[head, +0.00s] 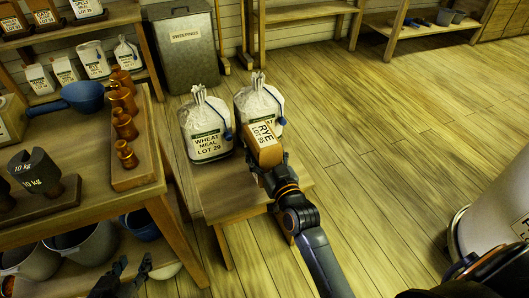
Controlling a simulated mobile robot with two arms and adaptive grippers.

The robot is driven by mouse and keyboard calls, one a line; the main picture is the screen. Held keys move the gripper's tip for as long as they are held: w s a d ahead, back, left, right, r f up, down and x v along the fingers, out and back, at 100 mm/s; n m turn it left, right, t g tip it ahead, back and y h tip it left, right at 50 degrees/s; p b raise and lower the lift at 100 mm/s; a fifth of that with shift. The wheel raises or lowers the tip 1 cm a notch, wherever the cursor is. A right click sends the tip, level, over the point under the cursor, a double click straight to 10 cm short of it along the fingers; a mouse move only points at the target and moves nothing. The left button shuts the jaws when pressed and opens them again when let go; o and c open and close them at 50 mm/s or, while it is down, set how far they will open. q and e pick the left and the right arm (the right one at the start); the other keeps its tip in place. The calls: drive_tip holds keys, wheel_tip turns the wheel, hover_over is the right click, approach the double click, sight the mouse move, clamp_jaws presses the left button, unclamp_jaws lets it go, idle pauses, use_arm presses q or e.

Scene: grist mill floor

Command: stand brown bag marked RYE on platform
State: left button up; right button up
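The brown bag (267,156) has a white label reading RYE and a lot number. It is tilted, with its lettering turned sideways, over the far right part of a low wooden platform (231,199). My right gripper (268,170) is at its near end and appears shut on it; the fingertips are mostly hidden. I cannot tell whether the bag touches the platform. My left gripper (126,274) is low at the left, beside the workbench, with its dark fingers apart and nothing visible between them.
A white WHEAT MEAL bag (207,129) stands on the platform's left. Another white bag (259,98) stands behind the brown bag, partly covered by it. The workbench (78,165) at left holds weights and a blue scoop (80,97). A metal bin (184,49) stands behind.

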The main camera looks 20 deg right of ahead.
use_arm(q)
drive_tip(key=w+d+r+t+h+b, duration=0.1)
drive_tip(key=w+d+r+t, duration=0.1)
drive_tip(key=w+r+t, duration=0.2)
wheel_tip(320, 180, up, 3)
drive_tip(key=shift+r+t+h+b, duration=0.1)
drive_tip(key=shift+t+h+b, duration=0.25)
drive_tip(key=shift+t, duration=0.15)
use_arm(e)
wheel_tip(320, 180, down, 3)
drive_tip(key=shift+w+r, duration=0.1)
drive_tip(key=shift+r, duration=0.05)
drive_tip(key=o, duration=1.5)
drive_tip(key=shift+f, duration=0.35)
drive_tip(key=o, duration=0.3)
use_arm(q)
drive_tip(key=shift+r, duration=0.1)
use_arm(e)
drive_tip(key=shift+o, duration=0.2)
drive_tip(key=shift+r, duration=0.15)
